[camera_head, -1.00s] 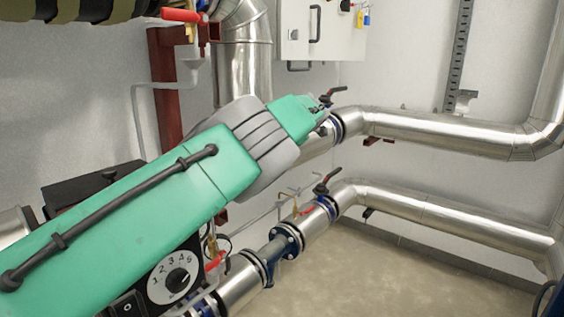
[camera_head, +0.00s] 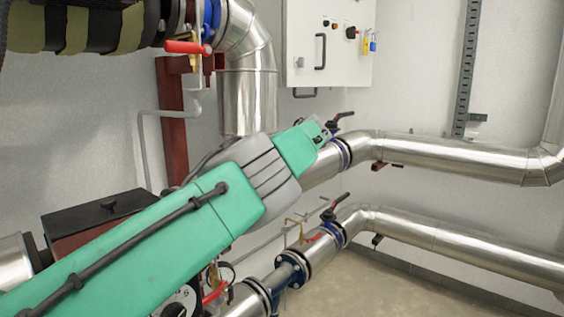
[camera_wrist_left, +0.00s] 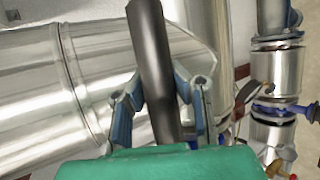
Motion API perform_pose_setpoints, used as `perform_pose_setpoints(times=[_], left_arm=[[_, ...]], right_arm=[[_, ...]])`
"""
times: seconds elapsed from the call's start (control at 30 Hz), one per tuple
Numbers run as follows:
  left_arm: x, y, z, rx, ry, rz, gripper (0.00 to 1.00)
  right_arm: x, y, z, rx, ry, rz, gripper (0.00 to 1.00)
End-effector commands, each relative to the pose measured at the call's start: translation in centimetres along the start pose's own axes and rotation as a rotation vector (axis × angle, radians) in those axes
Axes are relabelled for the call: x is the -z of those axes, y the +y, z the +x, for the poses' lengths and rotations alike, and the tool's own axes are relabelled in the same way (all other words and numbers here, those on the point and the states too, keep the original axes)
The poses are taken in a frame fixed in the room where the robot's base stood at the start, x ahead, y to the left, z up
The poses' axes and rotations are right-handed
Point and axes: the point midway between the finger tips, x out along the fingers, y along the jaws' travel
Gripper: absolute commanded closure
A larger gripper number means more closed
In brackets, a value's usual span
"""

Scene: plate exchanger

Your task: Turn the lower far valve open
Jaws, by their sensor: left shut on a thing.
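The lower far valve (camera_head: 331,213) sits on the lower silver pipe, its dark lever slanting up to the right. No gripper touches it in the head view. My left gripper (camera_head: 325,130) reaches from the lower left to the upper far valve, whose dark lever (camera_head: 341,119) shows just past the fingertips. In the left wrist view, the gripper (camera_wrist_left: 160,88) is shut on a dark bar-shaped handle (camera_wrist_left: 152,45), with a blue-grey finger on each side. It appears to be the upper valve's lever; the exact contact is hidden in the head view. My right gripper is not in view.
Silver pipes (camera_head: 450,155) run right from both far valves. A red-handled valve (camera_head: 187,47) is at the upper left, and a white cabinet (camera_head: 305,65) hangs on the wall. In the wrist view, a blue-collared valve (camera_wrist_left: 285,108) stands at the right. Floor is bare at lower right.

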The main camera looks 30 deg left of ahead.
Motion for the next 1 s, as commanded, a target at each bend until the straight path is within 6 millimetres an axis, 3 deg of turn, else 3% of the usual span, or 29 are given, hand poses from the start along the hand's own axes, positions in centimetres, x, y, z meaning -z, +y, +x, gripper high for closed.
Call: perform_pose_setpoints(times=[0.07, 0.1, 0.13, 0.17, 0.57, 1.0], left_arm=[[-0.8, 0.7, -0.8, -0.012, -0.023, 0.000, 1.00], [-0.8, 0.7, -0.8, -0.012, -0.023, 0.001, 0.73], [-0.8, 0.7, -0.7, -0.011, -0.022, 0.001, 0.62], [-0.7, 0.6, -0.7, -0.011, -0.020, 0.001, 0.58], [-0.3, 0.2, -0.6, -0.001, -0.009, 0.000, 0.58], [-0.6, 0.1, -6.9, -0.006, -0.014, 0.002, 0.58]], right_arm=[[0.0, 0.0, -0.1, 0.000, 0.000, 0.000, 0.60], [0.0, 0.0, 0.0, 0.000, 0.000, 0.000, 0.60], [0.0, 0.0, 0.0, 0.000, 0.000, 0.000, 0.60], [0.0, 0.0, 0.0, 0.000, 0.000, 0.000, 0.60], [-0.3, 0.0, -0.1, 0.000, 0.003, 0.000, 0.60], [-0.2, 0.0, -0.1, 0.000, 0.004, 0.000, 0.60]])
